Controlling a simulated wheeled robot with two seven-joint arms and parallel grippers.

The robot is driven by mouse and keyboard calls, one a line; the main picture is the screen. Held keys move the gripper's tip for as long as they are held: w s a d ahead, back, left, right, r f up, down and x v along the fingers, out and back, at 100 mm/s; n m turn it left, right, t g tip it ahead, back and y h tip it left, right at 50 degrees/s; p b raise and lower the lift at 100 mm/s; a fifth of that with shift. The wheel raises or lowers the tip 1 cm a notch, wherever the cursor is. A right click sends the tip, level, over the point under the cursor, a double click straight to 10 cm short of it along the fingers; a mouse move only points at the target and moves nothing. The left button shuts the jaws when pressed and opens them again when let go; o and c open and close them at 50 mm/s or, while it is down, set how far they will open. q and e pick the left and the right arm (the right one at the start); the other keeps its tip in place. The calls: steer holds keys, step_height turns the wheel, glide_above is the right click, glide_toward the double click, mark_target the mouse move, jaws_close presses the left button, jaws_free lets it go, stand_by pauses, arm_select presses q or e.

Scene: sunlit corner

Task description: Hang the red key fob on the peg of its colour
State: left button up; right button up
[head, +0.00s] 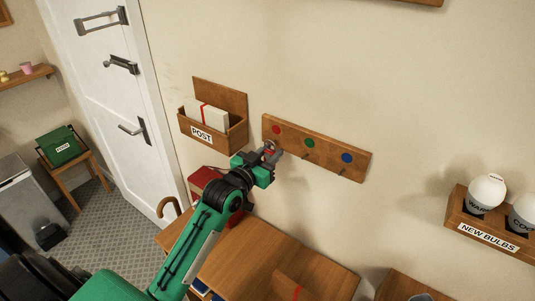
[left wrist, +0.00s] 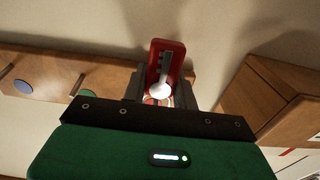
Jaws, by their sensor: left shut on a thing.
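The wooden peg board (head: 316,147) is on the wall, with a red dot (head: 276,129), a green dot (head: 308,143) and a blue dot (head: 347,158), a dark peg below the green and the blue. My left gripper (head: 271,151) is just below the red dot, at the board's left end, and hides the peg there. It is shut on the red key fob (left wrist: 167,58), which shows between the fingers in the left wrist view with a grey and white piece on its face. I cannot tell whether the fob is around the peg. My right gripper is out of view.
A wooden post box (head: 226,133) with a parcel is on the wall close to the left of the gripper. A bulb rack (head: 491,228) is at the right. A wooden table (head: 270,262) stands below. The wall above the board is clear.

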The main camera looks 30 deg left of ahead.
arm_select(q)
steer(key=shift+f, duration=0.2)
steer(key=o, duration=1.1)
steer(key=shift+w+a+f, duration=0.1)
steer(key=shift+a+f, duration=0.05)
steer(key=shift+a, duration=0.1)
